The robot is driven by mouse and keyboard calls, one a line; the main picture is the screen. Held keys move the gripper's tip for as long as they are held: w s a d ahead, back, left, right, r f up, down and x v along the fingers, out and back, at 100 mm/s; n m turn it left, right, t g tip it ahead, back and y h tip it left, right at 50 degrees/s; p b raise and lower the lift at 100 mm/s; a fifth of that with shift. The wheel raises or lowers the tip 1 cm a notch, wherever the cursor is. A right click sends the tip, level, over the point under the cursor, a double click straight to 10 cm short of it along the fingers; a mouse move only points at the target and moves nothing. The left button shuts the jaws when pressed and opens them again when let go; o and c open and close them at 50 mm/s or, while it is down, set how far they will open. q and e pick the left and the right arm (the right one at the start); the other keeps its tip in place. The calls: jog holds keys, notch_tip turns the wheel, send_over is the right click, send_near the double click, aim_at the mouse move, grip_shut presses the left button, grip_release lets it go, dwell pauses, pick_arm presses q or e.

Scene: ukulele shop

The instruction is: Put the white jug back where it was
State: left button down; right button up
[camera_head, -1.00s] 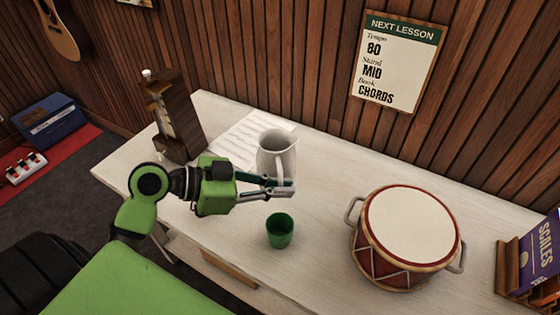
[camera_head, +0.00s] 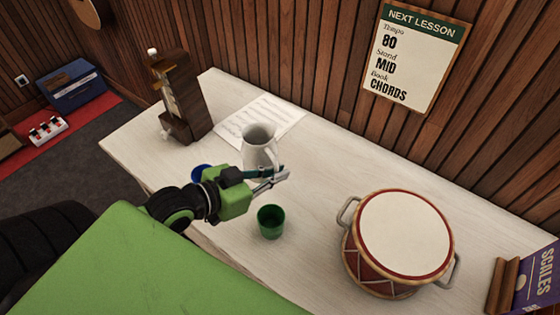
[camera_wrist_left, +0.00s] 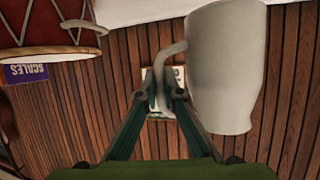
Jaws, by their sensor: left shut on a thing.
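The white jug (camera_head: 257,143) is upright above or on the back left part of the pale table (camera_head: 325,165), near the sheet music (camera_head: 283,112). I cannot tell whether its base touches the table. My left gripper (camera_head: 276,180) is in front of the jug and shut on its handle. In the left wrist view the jug (camera_wrist_left: 226,65) fills the upper right, and its handle (camera_wrist_left: 170,55) runs down between the fingertips of my left gripper (camera_wrist_left: 160,98). The gripper hides part of the jug's lower side in the head view. My right gripper is out of view.
A green cup (camera_head: 271,222) stands just in front of my left gripper. A blue item (camera_head: 201,172) is partly hidden behind my arm. A wooden metronome (camera_head: 180,98) stands at the left, a drum (camera_head: 405,235) at the right. The tabletop between jug and drum is clear.

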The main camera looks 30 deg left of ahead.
pick_arm(q)
jog(key=shift+w+a+f+p, duration=0.15)
jog(key=shift+w+a+f, duration=0.2)
jog(key=shift+w+f, duration=1.9)
jog(key=shift+w+a+f+p, duration=0.15)
jog(key=shift+w+a+f, duration=0.25)
jog(key=shift+w+f, duration=1.8)
jog(key=shift+w+a+f+p, duration=0.15)
jog(key=shift+w+a+f, duration=0.2)
jog(key=shift+w+f, duration=1.9)
jog(key=shift+w+r, duration=0.25)
jog(key=shift+r, duration=0.05)
jog(key=c, duration=2.2)
grip_release()
jog(key=shift+s+f, duration=0.1)
jog(key=shift+f, duration=0.1)
jog(key=shift+r, duration=0.15)
